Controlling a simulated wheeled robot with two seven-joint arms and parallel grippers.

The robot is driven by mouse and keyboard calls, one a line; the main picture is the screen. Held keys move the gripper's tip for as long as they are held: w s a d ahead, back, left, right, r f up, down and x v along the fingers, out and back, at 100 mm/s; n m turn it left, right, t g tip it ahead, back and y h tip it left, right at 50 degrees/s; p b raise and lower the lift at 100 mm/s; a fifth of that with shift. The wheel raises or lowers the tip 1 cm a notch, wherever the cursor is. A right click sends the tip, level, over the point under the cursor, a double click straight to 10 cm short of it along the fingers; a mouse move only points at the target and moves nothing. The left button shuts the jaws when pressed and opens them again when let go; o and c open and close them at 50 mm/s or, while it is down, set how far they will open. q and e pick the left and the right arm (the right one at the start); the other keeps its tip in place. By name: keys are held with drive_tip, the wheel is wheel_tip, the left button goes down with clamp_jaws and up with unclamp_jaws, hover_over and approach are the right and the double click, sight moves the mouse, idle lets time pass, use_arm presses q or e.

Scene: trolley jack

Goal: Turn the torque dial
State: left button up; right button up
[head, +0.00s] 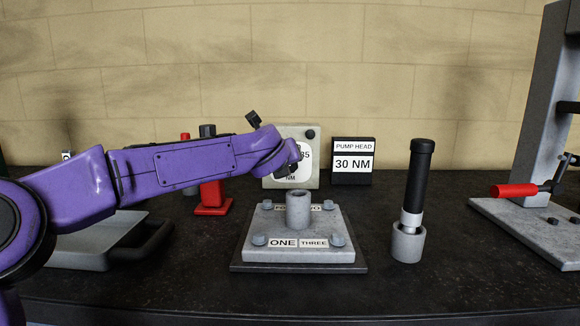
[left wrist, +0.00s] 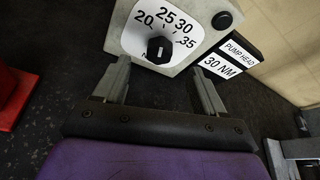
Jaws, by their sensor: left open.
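The torque dial is a black knob (left wrist: 160,50) on a white face with printed numbers including 20, 25, 30 and 35, set in a pale grey box (left wrist: 190,15). In the head view the box (head: 313,180) stands at the back of the bench, its dial mostly hidden by my left gripper (head: 292,166). In the left wrist view my left gripper (left wrist: 161,80) is open, its two fingers apart and pointing at the dial. The knob lies ahead of the gap between them, and nothing is held. I cannot read the knob's setting clearly. My right gripper is not in view.
A sign (head: 352,163) reading "PUMP HEAD 30 NM" stands right of the dial box. A bolted grey block (head: 298,255) is in front. A black-handled tool stands in a grey cup (head: 408,245). A red stand (head: 212,198) is to the left, and a press with a red lever (head: 514,190) is right.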

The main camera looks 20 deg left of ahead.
use_arm(q)
drive_tip(key=x, duration=0.3)
drive_tip(key=p+x, duration=0.1)
drive_tip(key=x, duration=0.4)
drive_tip(key=shift+w+d+f, duration=0.25)
drive_tip(key=shift+w+f, duration=0.05)
drive_tip(key=shift+f, duration=0.2)
drive_tip(key=shift+s+r, duration=0.25)
drive_tip(key=shift+s, duration=0.05)
drive_tip(key=shift+w+f, duration=0.15)
drive_tip(key=shift+c, duration=0.9)
drive_tip(key=c, duration=0.9)
